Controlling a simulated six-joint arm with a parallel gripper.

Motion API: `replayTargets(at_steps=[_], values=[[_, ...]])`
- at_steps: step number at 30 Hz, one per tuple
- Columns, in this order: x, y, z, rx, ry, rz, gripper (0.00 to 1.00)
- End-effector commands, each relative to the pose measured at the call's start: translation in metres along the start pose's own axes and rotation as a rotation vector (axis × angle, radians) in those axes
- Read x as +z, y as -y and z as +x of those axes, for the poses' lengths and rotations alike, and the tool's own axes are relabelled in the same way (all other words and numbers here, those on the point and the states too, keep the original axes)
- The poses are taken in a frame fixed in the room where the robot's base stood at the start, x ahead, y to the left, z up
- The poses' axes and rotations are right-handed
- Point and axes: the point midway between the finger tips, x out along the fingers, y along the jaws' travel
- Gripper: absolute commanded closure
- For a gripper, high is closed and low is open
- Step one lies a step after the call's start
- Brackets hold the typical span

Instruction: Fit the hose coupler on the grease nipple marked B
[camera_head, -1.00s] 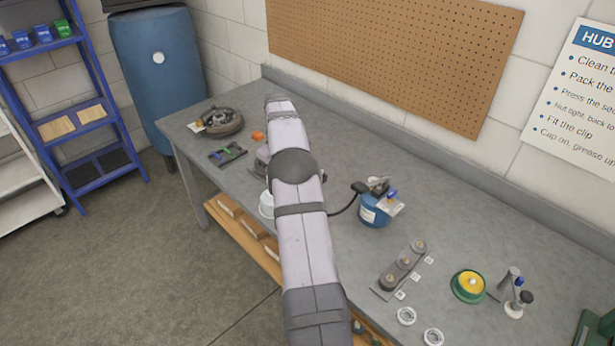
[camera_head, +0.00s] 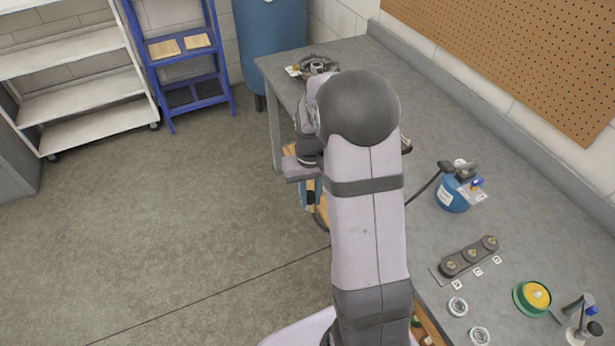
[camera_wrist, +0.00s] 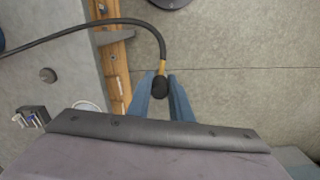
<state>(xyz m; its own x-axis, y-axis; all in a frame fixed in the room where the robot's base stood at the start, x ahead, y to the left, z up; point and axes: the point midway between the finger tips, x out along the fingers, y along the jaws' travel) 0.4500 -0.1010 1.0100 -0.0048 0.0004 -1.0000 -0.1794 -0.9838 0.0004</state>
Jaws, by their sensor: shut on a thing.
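My gripper (camera_wrist: 160,98) has blue fingers shut on the hose coupler (camera_wrist: 160,85), a dark end piece with a yellow band. A black hose (camera_wrist: 90,31) arcs from it to the left in the wrist view. In the head view, my gripper (camera_head: 309,196) hangs off the bench's front edge, partly behind my arm.
The blue grease container (camera_head: 453,196) stands on the bench (camera_head: 415,140) with the hose leading from it. White rings (camera_head: 458,306), a green-and-yellow disc (camera_head: 532,297) and small tools lie near the block. Open floor (camera_head: 190,220) lies to the left.

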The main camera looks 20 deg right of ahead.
Motion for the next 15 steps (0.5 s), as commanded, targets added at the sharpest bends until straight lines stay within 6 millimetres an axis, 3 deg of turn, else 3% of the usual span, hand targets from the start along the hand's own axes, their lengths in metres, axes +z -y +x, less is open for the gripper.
replayTargets(at_steps=[15], values=[[0.095, -0.184, 0.006, -0.006, 0.009, 0.498, 1.00]])
